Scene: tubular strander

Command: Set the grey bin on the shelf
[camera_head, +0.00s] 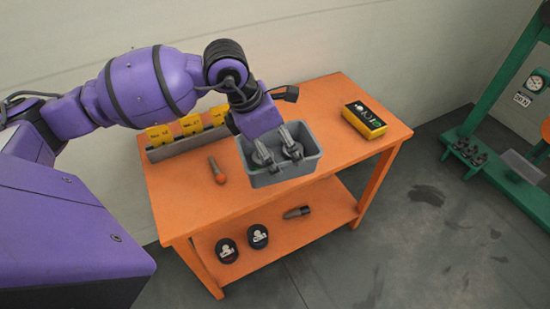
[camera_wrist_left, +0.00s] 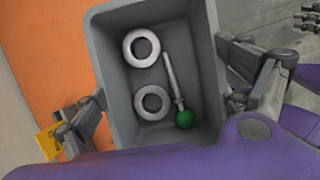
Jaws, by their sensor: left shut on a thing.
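The grey bin (camera_head: 282,178) is at the front edge of the orange table's top in the head view; I cannot tell whether it touches the table. In the left wrist view the bin (camera_wrist_left: 105,62) holds two metal rings (camera_wrist_left: 141,47) and a rod with a green ball end (camera_wrist_left: 183,118). My left gripper (camera_head: 276,152) is over the bin from above and shut on it, with its fingers at the bin's sides in the wrist view. The lower orange shelf (camera_head: 285,240) is below the tabletop. My right gripper is not in view.
On the tabletop are a grey rack with yellow cards (camera_head: 190,125), an orange-tipped tool (camera_head: 217,171) and a yellow-black box (camera_head: 364,119). On the shelf lie two dark round tins (camera_head: 258,236) and a dark cylindrical piece (camera_head: 297,212). A green machine (camera_head: 487,140) stands right.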

